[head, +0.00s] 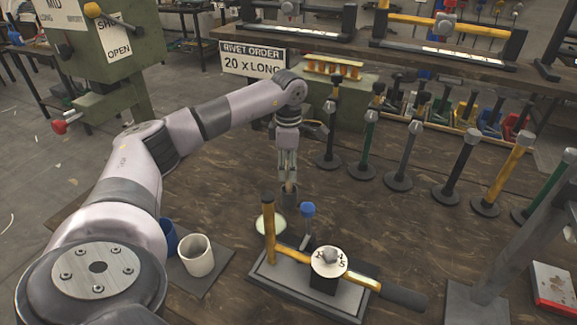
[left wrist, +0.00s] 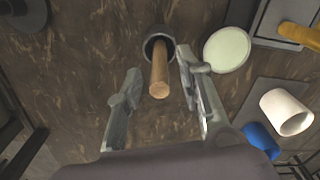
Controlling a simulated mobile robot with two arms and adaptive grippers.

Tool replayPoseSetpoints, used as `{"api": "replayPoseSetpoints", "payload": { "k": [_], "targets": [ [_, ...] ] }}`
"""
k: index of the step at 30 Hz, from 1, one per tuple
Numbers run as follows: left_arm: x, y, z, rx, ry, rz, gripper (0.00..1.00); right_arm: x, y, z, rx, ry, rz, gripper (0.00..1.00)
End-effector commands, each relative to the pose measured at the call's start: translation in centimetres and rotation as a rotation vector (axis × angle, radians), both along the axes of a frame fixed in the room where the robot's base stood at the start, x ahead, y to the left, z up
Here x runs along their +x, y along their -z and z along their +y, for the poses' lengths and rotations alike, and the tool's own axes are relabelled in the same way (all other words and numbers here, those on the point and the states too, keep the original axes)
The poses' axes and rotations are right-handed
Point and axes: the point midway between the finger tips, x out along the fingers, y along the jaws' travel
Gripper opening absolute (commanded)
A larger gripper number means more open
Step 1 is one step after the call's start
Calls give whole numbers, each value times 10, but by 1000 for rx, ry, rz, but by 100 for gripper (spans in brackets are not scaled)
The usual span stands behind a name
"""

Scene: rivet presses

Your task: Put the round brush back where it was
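A wooden handle (left wrist: 159,78) stands up out of a dark round cup (left wrist: 158,43) in the left wrist view. It looks like the round brush's handle; any bristles are hidden. My right gripper is not in view.
A press with a yellow bar (head: 270,230) and a round dial (head: 330,262) stands in front. A white cup (head: 196,256) and a blue cup (head: 168,238) are at left on a grey mat (head: 207,282). Several posts on round bases, including a green one (head: 369,135), line the right.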

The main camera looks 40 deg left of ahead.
Motion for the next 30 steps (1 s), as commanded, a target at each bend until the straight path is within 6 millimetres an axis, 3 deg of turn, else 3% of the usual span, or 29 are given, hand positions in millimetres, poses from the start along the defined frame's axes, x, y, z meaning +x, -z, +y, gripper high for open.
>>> {"api": "replayPoseSetpoints", "payload": {
  "k": [11, 24, 30],
  "targets": [
    [1, -11, 0, 0, 0, -3, 34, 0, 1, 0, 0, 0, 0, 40],
    [1, -100, -1, -1, 1, -5, 34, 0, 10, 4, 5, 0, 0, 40],
    [0, -121, -1, -1, 0, -2, 34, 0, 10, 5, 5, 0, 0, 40]
  ]
}}
